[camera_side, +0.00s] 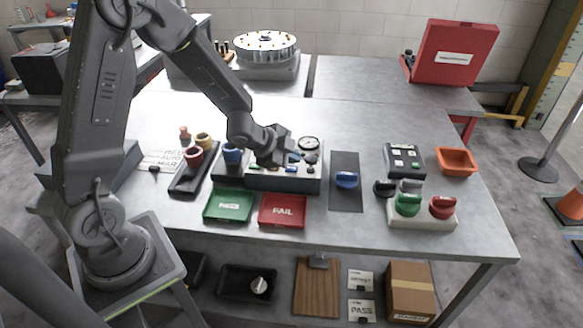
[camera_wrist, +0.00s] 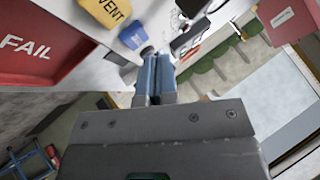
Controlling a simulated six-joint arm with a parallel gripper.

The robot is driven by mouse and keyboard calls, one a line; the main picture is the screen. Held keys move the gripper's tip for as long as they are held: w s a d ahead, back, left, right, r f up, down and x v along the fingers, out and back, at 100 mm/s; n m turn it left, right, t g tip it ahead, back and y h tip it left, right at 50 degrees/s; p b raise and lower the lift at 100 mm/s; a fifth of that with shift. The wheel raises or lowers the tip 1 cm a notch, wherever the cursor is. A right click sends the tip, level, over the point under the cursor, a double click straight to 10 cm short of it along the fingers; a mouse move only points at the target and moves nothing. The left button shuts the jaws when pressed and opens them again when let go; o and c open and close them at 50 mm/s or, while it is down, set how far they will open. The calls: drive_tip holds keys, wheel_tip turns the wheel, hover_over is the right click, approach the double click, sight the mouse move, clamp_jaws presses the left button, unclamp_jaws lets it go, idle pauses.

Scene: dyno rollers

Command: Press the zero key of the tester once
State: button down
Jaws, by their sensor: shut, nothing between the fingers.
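My gripper (camera_side: 294,157) is over the grey block with a dial, well to the left of the dark box. In the wrist view my gripper's fingers (camera_wrist: 153,62) are together and empty. I cannot tell whether the fingertips touch anything.
A green tray (camera_side: 228,206) and a red FAIL tray (camera_side: 283,211) lie at the front.

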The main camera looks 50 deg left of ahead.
sight(292, 169)
drive_tip(key=shift+f, duration=0.1)
drive_tip(key=shift+f, duration=0.35)
drive_tip(key=shift+f, duration=0.35)
idle(0.8)
drive_tip(key=shift+r, duration=0.8)
drive_tip(key=shift+d+r, duration=0.1)
drive_tip(key=shift+r, duration=2.4)
